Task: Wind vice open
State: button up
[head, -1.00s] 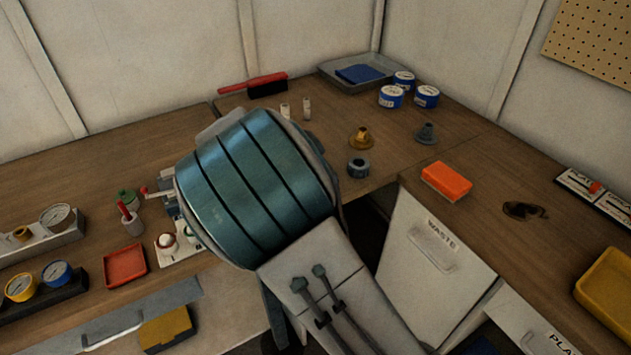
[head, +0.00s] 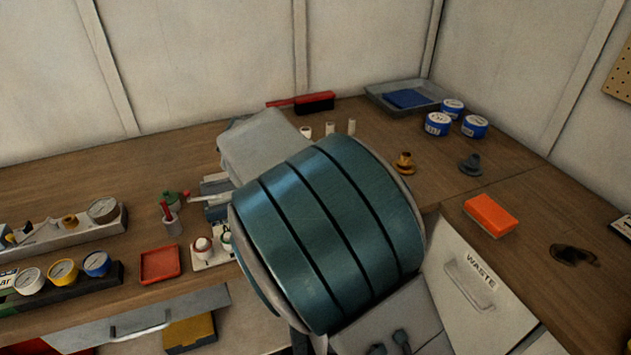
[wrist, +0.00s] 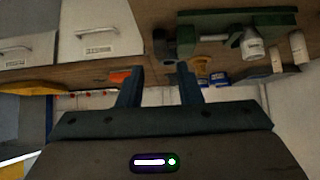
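The vice (head: 213,190) looks to be the grey metal piece on the back bench, left of my arm in the head view, with a small red knob (head: 187,196) at its left. My arm covers most of it, so its jaws and handle cannot be made out. My gripper (wrist: 158,72) shows in the wrist view with its two fingers apart and nothing between them. The head view does not show the gripper; my large teal arm link blocks that area. The wrist view looks upside down, and I cannot surely pick out the vice there.
Right of my arm are an orange block (head: 491,215), a brass fitting (head: 404,163), blue-labelled tins (head: 438,124) and the WASTE cabinet (head: 480,278).

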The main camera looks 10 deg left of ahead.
jog(key=shift+v, duration=1.55)
